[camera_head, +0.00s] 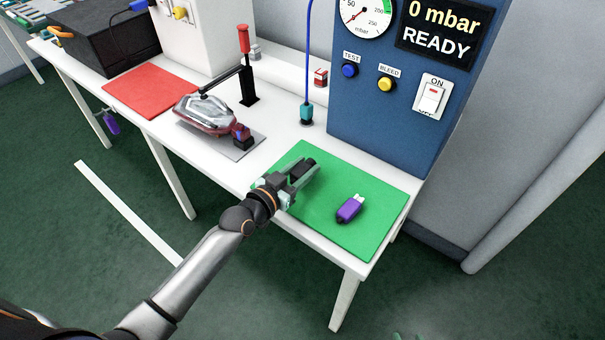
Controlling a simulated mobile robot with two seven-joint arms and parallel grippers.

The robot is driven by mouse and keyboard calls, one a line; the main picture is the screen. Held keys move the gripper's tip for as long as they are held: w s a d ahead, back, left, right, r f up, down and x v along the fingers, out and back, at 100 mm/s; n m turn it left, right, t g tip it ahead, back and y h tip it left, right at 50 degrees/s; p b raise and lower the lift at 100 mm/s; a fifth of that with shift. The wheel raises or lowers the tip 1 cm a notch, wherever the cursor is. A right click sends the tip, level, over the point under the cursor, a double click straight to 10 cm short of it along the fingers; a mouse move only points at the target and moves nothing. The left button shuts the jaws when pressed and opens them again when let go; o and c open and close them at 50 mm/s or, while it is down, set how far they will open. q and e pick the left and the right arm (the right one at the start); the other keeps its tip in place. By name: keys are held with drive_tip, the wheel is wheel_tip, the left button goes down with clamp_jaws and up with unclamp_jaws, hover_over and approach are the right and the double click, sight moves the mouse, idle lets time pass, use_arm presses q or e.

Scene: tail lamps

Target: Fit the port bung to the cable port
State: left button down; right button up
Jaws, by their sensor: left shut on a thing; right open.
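The tail lamp (199,115), clear and dark red, lies on a grey plate (247,148) on the white bench. A small dark block with a blue face (241,135) sits at its near right end; I cannot tell whether this is the cable port. My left gripper (298,174) is over the left part of the green mat (345,243), shut on a small black piece (303,166); I cannot tell whether this is the port bung. A purple piece with a white tip (349,209) lies on the mat, right of the gripper. Only teal tips of my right gripper (408,336) show at the bottom edge.
A red-handled clamp (246,75) stands behind the lamp. A blue test panel (375,110) reading "0 mbar READY" stands behind the green mat. A teal connector (306,115) hangs on a blue hose. A red mat (150,90) and black box (110,40) are left.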

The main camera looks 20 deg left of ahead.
use_arm(q)
drive_tip(key=shift+a+f, duration=0.1)
drive_tip(key=shift+f, duration=0.75)
use_arm(e)
drive_tip(key=shift+w+a+r, duration=0.2)
drive_tip(key=shift+w+r, duration=0.1)
drive_tip(key=shift+w, duration=0.05)
use_arm(q)
drive_tip(key=shift+f, duration=0.2)
drive_tip(key=shift+c, duration=2.2)
unclamp_jaws()
use_arm(e)
drive_tip(key=shift+s+f, duration=0.1)
drive_tip(key=shift+f, duration=0.15)
